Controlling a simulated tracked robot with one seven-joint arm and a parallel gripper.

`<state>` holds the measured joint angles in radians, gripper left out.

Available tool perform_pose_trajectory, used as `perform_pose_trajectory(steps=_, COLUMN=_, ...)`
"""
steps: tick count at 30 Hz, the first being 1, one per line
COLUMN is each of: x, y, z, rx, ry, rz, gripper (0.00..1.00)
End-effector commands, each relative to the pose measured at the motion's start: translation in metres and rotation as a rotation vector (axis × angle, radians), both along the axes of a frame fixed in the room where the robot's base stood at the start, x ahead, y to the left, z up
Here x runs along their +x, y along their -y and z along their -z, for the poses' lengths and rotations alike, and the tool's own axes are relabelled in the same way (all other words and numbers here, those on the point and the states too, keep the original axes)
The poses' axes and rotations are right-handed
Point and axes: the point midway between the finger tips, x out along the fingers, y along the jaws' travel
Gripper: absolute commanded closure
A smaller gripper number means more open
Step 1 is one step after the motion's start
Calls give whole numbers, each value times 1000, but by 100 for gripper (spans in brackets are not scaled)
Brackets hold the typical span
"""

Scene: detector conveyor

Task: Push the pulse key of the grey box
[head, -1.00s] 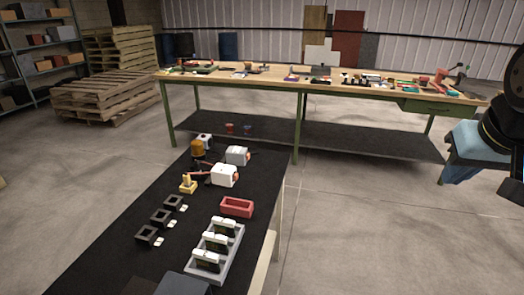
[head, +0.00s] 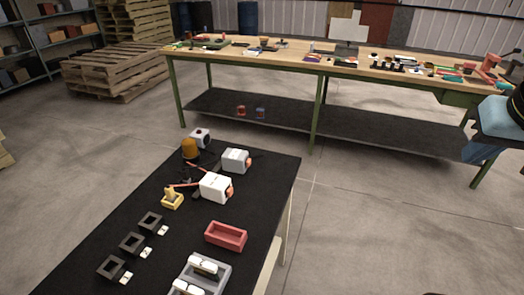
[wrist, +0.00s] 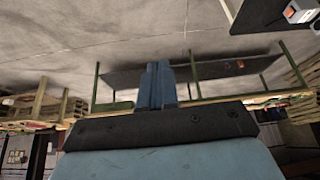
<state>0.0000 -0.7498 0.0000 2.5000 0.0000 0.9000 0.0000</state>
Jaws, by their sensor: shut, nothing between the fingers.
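No box that I can surely call the grey box shows now, and I see no pulse key. Pale boxes stand on the black table: one near the middle (head: 216,187), one behind it (head: 236,160) and a smaller one at the far end (head: 200,138). They look white. My gripper (wrist: 156,85) is shut and empty in the wrist view, its blue fingers together and touching nothing. It is away from the black table; in the head view only part of my arm shows at the right edge.
The black table (head: 262,205) also holds a red tray (head: 226,236), a grey rack (head: 217,278), black square holders (head: 131,243), a yellow piece (head: 172,201) and an orange dome (head: 190,149). A long cluttered workbench (head: 335,66) stands behind. Floor at the right is open.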

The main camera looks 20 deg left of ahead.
Motion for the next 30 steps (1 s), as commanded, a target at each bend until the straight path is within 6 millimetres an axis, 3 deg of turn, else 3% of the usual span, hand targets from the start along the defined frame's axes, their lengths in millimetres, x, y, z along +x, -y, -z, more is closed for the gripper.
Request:
perform_pose_trajectory(steps=14, x=6, y=-1, z=1, rx=-14, ry=3, rz=-21, gripper=100)
perform_pose_trajectory(steps=20, x=49, y=-10, z=10, rx=-109, ry=35, rz=-171, gripper=100)
perform_pose_trajectory(steps=30, x=153, y=-45, z=48, rx=-360, ry=139, rz=-602, gripper=100)
